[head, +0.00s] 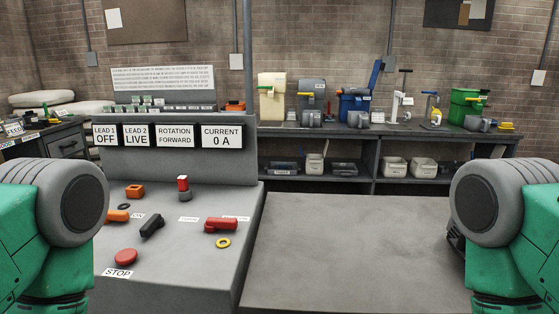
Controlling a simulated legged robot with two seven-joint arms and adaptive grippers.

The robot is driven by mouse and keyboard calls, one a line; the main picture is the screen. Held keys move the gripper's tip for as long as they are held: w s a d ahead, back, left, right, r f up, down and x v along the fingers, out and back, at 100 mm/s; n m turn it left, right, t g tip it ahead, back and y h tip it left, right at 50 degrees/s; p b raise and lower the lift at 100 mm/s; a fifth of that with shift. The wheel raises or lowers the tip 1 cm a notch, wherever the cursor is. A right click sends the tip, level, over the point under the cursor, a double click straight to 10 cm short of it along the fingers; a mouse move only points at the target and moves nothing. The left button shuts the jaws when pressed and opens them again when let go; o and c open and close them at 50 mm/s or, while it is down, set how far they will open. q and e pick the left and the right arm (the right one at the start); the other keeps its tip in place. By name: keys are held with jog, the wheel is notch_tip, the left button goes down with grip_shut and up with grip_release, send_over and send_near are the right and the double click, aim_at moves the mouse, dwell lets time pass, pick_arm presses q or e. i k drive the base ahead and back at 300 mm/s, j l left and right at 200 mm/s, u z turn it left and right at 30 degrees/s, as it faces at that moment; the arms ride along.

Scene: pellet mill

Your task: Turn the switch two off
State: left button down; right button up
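The grey control console (181,277) stands at the left. Its panels read LEAD 1 OFF (105,136), LEAD 2 LIVE (136,136), ROTATION FORWARD and CURRENT 0 A. On its sloped top are an orange handle (117,215), a black handle (151,225) set diagonally and a red handle (221,225) lying sideways. Small labels near them are partly hidden or too small to read, so I cannot tell which is switch two. My green and grey arm links show at both sides; neither gripper is in view.
The console also carries a red STOP button (126,257), a red-topped knob (183,187), an orange block (135,191) and a yellow ring (223,243). A bare grey tabletop (350,250) lies to its right. A rear bench (343,182) holds several machines and bins.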

aim_at(113, 215)
jog(key=u, duration=1.1)
jog(key=i+j+z, duration=0.1)
jog(key=z, duration=0.25)
jog(key=j+z, duration=0.25)
jog(key=z, duration=0.15)
jog(key=i+j+z, duration=0.1)
jog(key=z, duration=0.25)
jog(key=j, duration=0.1)
